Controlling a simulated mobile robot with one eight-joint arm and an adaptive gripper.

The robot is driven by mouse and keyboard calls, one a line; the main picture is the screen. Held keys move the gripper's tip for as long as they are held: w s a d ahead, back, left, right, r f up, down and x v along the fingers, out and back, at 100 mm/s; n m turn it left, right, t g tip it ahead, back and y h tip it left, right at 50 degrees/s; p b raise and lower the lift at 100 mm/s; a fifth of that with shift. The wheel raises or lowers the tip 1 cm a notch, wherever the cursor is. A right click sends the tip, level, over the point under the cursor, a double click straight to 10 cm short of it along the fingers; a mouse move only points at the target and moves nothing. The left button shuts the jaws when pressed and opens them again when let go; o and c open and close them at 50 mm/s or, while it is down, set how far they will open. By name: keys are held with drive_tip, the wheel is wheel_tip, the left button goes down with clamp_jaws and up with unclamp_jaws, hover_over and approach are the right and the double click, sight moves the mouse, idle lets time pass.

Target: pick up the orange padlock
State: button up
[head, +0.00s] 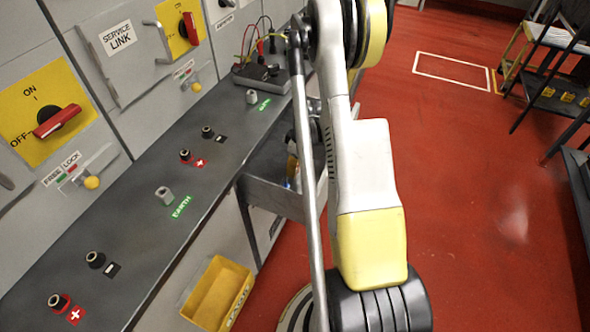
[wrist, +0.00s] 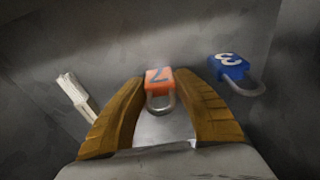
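The orange padlock (wrist: 158,77), marked 7, lies on a dark grey surface in the wrist view, its metal shackle towards me. My gripper (wrist: 160,82) has its two brown-yellow fingers apart, one on each side of the padlock. The fingertips are close to its sides, with a narrow gap that looks clear; I cannot tell whether either touches.
A blue padlock (wrist: 228,67), marked 3, lies right of the right finger. A pale slim object (wrist: 75,93) lies left. A grey wall rises behind. In the head view a grey trolley (head: 262,194) stands beside the bench (head: 135,205); a yellow bin (head: 217,292) is below.

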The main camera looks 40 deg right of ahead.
wheel_tip(320, 180, up, 10)
drive_tip(key=p, duration=0.4)
idle(1.0)
